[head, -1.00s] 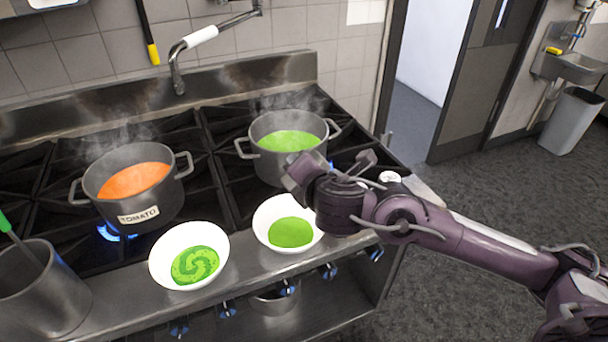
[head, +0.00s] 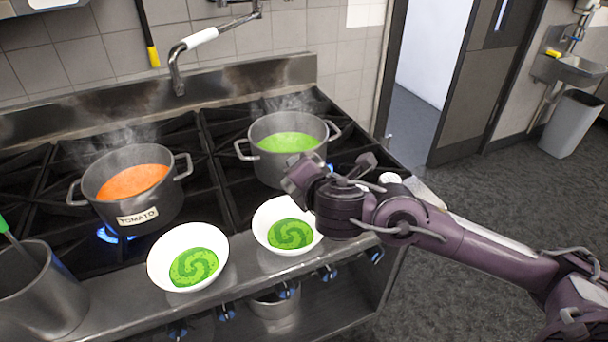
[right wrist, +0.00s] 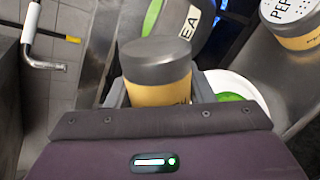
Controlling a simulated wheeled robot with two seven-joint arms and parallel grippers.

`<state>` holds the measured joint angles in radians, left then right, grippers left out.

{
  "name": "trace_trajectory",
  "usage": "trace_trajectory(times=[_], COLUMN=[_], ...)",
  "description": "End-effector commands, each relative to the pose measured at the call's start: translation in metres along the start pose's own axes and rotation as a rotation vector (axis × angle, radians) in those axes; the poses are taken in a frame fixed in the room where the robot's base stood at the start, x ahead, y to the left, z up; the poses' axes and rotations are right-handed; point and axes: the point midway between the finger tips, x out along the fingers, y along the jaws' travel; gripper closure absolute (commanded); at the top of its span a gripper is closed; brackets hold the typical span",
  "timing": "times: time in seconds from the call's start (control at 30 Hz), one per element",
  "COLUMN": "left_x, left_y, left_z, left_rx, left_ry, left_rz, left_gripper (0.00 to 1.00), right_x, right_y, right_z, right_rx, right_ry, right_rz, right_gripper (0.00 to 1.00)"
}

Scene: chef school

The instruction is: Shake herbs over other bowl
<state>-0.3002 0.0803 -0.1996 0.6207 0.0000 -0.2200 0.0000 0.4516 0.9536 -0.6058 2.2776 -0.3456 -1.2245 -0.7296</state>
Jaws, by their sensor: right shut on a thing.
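My right gripper (head: 304,180) is above the right white bowl (head: 272,212) at the stove's front edge. In the right wrist view it is shut on a shaker (right wrist: 160,72) with a grey end and a yellow label, whose lettering is mostly hidden. The right bowl holds green soup (head: 290,234) with a darker swirl and specks on it. The left white bowl (head: 160,262) holds green soup (head: 194,267) with a similar swirl. In the wrist view the right bowl (right wrist: 240,82) is partly hidden behind the gripper. My left gripper is not in view.
A tomato pot (head: 135,215) and a pot of green soup (head: 262,165) steam on the stove. A pepper shaker (right wrist: 296,38) stands right of the bowl in the wrist view. A metal container (head: 45,300) stands at the front left. A tap (head: 178,75) hangs behind.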

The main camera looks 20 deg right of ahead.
Motion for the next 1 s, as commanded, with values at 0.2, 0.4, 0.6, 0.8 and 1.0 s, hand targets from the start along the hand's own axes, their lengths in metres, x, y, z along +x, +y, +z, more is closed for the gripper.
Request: trace_trajectory(times=[0.2, 0.4, 0.6, 0.8, 1.0], left_x=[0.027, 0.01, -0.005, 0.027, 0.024], left_y=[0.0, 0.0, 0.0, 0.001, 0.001], left_z=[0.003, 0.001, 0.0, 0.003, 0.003], left_rx=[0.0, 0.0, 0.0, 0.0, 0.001], left_ry=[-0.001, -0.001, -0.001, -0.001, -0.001], left_rz=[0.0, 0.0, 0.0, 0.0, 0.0], left_gripper=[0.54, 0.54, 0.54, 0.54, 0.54], right_x=[0.011, 0.004, -0.003, 0.01, 0.009], right_y=[-0.02, -0.006, 0.005, -0.019, -0.017], right_z=[-0.013, -0.004, 0.003, -0.013, -0.011], right_rx=[0.002, 0.002, 0.0, 0.001, 0.002], right_ry=[-0.001, -0.001, 0.0, 0.0, -0.001], right_rz=[0.001, 0.001, 0.0, 0.0, 0.001], right_gripper=[0.8, 0.8, 0.8, 0.8, 0.8])
